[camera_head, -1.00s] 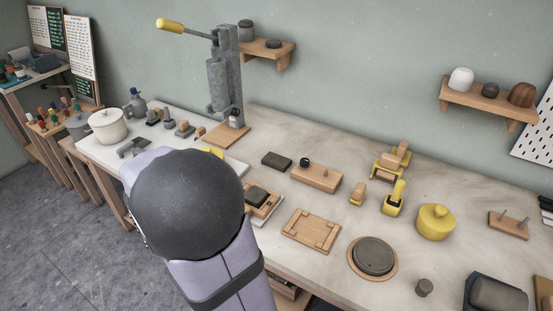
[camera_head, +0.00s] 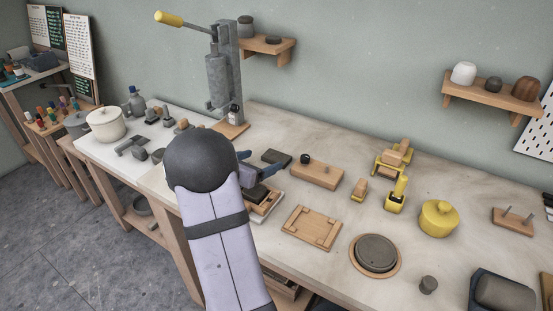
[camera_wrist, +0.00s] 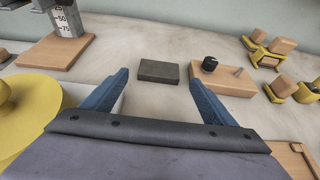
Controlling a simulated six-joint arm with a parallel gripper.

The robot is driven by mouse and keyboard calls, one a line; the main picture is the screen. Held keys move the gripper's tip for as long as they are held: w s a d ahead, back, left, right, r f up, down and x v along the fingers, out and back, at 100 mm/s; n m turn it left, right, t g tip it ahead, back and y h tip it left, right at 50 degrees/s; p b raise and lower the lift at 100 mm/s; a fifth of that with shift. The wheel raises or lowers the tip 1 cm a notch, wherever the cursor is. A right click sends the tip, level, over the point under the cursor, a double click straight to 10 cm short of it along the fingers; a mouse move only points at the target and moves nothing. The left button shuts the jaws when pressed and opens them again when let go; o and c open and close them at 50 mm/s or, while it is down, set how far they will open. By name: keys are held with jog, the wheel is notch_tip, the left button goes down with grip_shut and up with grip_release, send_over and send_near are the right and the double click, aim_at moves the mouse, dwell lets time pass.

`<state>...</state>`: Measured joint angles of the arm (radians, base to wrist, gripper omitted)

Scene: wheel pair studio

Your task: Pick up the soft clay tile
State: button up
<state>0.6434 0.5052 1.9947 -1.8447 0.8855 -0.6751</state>
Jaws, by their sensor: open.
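A flat dark grey slab (camera_head: 276,157), which looks like the clay tile, lies on the workbench. It also shows in the wrist view (camera_wrist: 158,71), ahead of and between my fingertips. My gripper (camera_head: 262,163) is open and empty, with blue fingers pointing toward the slab and a gap left before it. In the wrist view both fingers of my gripper (camera_wrist: 158,80) stand apart with nothing between them. A second dark block (camera_head: 257,194) rests on a wood and white base nearer the front edge, partly hidden by my arm. I cannot tell softness from the pictures.
A wooden block with a black knob (camera_head: 317,173) stands just right of the slab. The lever press (camera_head: 222,85) on its wooden board is behind left. A yellow round thing (camera_wrist: 25,115) is close on the left in the wrist view. A wooden frame (camera_head: 311,228) lies in front.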

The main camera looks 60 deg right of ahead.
send_near(279, 153)
jog(key=shift+p+x, duration=0.4)
jog(key=shift+x, duration=1.1)
jog(key=shift+s, duration=0.1)
jog(key=shift+p+x, duration=0.45)
jog(key=shift+x, duration=2.05)
jog(key=c, duration=1)
